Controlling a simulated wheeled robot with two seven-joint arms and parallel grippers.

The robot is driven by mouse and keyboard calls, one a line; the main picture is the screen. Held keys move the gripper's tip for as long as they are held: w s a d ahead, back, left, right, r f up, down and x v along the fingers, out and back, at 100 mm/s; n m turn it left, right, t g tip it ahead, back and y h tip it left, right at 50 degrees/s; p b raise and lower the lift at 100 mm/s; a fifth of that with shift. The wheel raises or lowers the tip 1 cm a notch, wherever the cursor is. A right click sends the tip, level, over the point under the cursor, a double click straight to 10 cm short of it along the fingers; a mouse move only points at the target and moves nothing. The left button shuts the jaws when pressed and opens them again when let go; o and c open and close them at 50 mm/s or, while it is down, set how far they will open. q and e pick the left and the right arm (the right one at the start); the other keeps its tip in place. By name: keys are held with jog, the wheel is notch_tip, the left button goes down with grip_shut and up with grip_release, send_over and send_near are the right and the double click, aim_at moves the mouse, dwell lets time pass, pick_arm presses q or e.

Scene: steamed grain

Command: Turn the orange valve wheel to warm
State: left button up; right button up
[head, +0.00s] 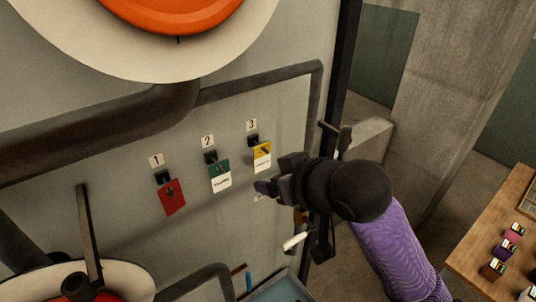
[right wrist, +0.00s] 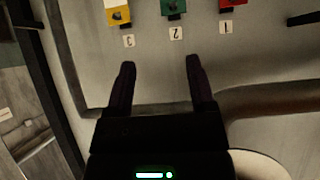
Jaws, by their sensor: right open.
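The orange valve wheel (head: 175,14) is at the top of the head view, cut off by the frame edge. It sits in front of a round cream plate (head: 130,62) with a short dark mark just under the wheel. No warm label is visible. My right gripper (head: 262,187) is below and to the right of the wheel, apart from it, near the grey panel under tag 3. In the right wrist view its two fingers (right wrist: 160,66) are spread with nothing between them. My left gripper is not in view.
Red (head: 171,198), green (head: 219,176) and yellow (head: 262,156) tags hang on the panel under numbers 1, 2 and 3. A dark pipe (head: 120,125) runs below the plate. A wooden table (head: 495,225) with small coloured blocks stands at right. A white-handled lever (head: 294,241) is below my gripper.

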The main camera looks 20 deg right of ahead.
notch_tip(320, 180, up, 16)
jog(key=w+t+y, duration=0.1)
jog(key=w+t, duration=0.1)
jog(key=t, duration=0.1)
jog(key=s+d+r+t+y, duration=0.15)
jog(key=s+r, duration=0.25)
jog(key=r, duration=0.5)
jog(key=s+d+r+t, duration=0.1)
jog(key=s+r+t, duration=0.15)
jog(key=r, duration=0.65)
jog(key=shift+n, duration=0.4)
jog(key=p+x, duration=0.1)
jog(key=x, duration=0.1)
jog(key=p+x, duration=0.2)
jog(key=x, duration=0.1)
jog(key=p+x, duration=0.1)
jog(key=x, duration=0.2)
jog(key=shift+a+f, duration=0.2)
jog(key=shift+f, duration=0.1)
jog(key=shift+w+a+f, duration=0.1)
jog(key=shift+w, duration=0.25)
grip_shut()
